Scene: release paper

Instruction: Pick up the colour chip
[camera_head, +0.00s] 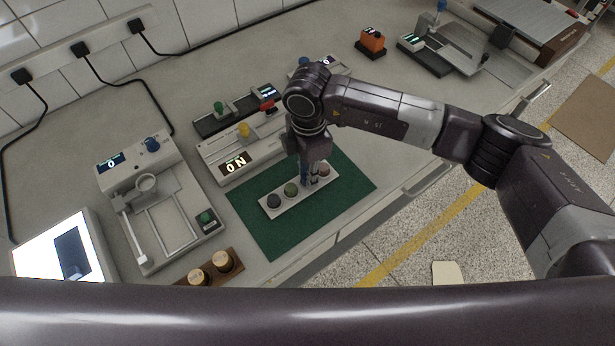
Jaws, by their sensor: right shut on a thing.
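A pale holder strip (262,207) with several round pieces in a row lies on a green mat (267,240). A dark piece (274,201), a green piece (291,189) and a brownish piece (324,171) show in it. My right gripper (309,178) points down over the strip between the green and brownish pieces. It is shut on a small colour chip, which its fingers mostly hide. I cannot tell whether the chip is clear of the strip. My left gripper is out of view.
A device with a lit display (236,163) stands behind the mat. A white instrument with a blue knob (152,144) is at left, near a bright screen (40,255). A brown block with two round tops (210,270) lies in front. The mat's right part is clear.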

